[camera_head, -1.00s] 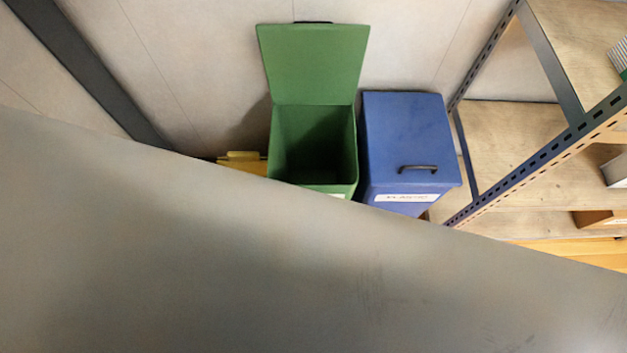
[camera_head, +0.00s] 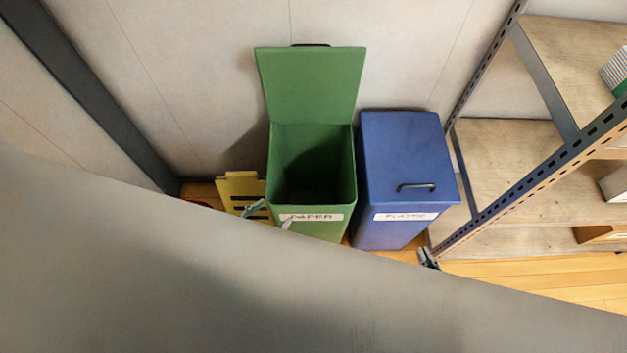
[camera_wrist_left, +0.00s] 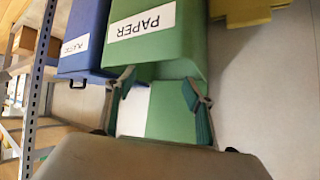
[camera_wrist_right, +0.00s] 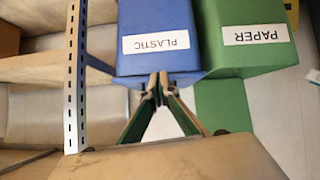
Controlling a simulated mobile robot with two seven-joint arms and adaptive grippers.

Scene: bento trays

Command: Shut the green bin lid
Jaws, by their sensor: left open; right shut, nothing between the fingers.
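The green bin (camera_head: 313,232), labelled PAPER, stands by the wall with its mouth open. Its green lid (camera_head: 311,86) is raised upright at the back, with a dark handle at its top edge. The bin's labelled front fills the top of the left wrist view (camera_wrist_left: 172,48).
The blue bin (camera_head: 405,160), labelled PLASTIC, stands right of the green bin with its lid shut. A metal shelf rack (camera_head: 530,165) is further right. A yellow object (camera_head: 238,185) stands left of the green bin. A large grey surface hides the lower head view.

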